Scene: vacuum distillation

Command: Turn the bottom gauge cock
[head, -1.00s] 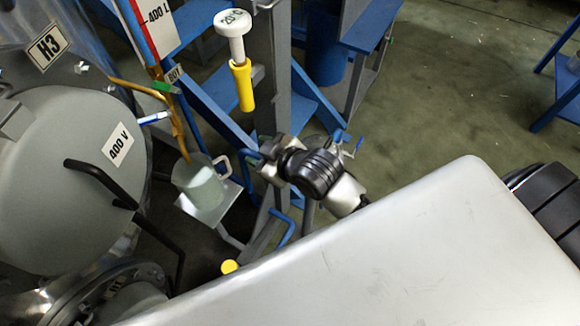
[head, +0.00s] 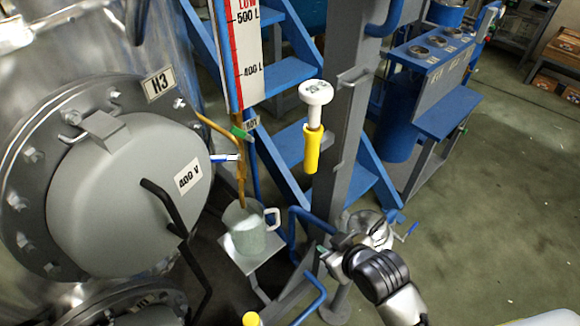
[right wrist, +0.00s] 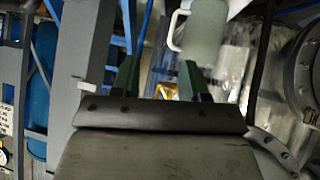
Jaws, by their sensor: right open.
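The level gauge (head: 246,50) has a white scale with a red edge. At its foot, by a small tag (head: 250,123), is a green lever (head: 240,132). A blue-and-white lever (head: 225,157) sticks out just below it. I cannot tell for sure which one is the bottom gauge cock. My right gripper (head: 330,252) is low and to the right of both levers, beside the grey post, apart from them. In the right wrist view its green-tipped fingers (right wrist: 160,85) are apart with nothing between them. My left gripper is not in view.
A mug (head: 250,232) stands on a small bracket shelf (head: 262,252) below the levers. The grey post (head: 340,120) carries a white-and-yellow handle (head: 312,148). Open floor lies to the right.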

